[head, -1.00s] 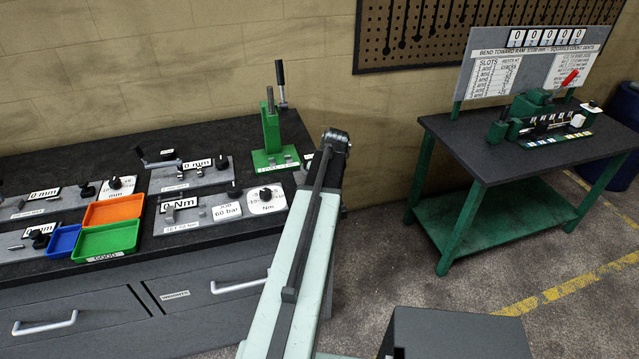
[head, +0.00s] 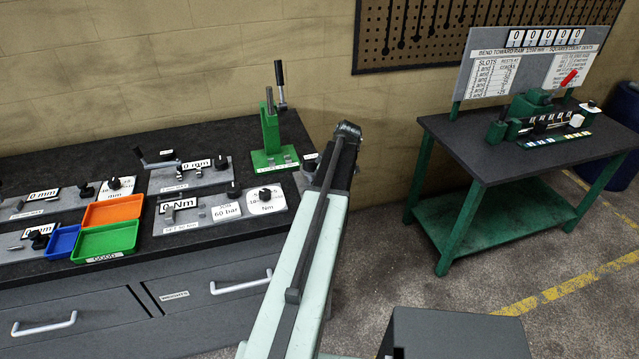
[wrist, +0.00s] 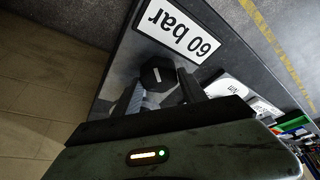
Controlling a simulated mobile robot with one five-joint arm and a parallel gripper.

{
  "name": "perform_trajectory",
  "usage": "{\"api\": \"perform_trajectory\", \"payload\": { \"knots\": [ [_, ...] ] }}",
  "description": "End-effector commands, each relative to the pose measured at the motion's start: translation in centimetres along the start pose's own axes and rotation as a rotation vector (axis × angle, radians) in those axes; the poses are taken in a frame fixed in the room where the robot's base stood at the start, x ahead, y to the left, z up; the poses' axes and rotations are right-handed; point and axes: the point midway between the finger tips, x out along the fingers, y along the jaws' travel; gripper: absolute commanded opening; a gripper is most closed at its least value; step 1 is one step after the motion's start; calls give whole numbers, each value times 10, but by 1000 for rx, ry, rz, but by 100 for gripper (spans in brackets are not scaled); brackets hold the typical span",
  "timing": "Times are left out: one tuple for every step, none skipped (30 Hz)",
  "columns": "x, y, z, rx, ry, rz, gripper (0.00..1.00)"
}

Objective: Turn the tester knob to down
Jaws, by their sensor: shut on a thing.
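The tester knob (wrist: 157,74) is black and faceted, with a short white mark on its face, in the middle of the wrist view. It sits on a grey panel below a white display reading "60 bar" (wrist: 178,30), seen upside down. My gripper (wrist: 158,88) is at the knob, one finger on each side, and is shut on it. The fingers' far contact is partly hidden. In the head view my arm covers the gripper and knob; only a small edge of a grey panel (head: 309,164) shows beside the arm.
A green press (head: 270,135) with a black lever stands left of my arm. Panels with knobs, an orange tray (head: 113,209), a green tray (head: 106,239) and a blue tray lie on the dark bench. A green bench (head: 460,140) stands right, with floor between.

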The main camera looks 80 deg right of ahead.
Motion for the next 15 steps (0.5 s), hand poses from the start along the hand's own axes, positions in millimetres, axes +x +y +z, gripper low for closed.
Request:
{"api": "perform_trajectory", "payload": {
  "knots": [
    [0,1,2,-3,-5,0,9],
    [0,1,2,-4,-5,-1,9],
    [0,1,2,-6,-5,-1,9],
    [0,1,2,-6,-5,-1,9],
    [0,1,2,-7,-5,-1,9],
    [0,1,2,-7,-5,-1,9],
    [0,1,2,-7,-5,-1,9],
    [0,1,2,-6,-5,-1,9],
    [0,1,2,-6,-5,-1,9],
    [0,1,2,-6,-5,-1,9],
    [0,1,2,-6,-5,-1,9],
    [0,1,2,-6,-5,-1,9],
    [0,1,2,-6,-5,-1,52],
    [0,1,2,-6,-5,-1,60],
    [0,1,2,-6,-5,-1,71]
  ]
}}
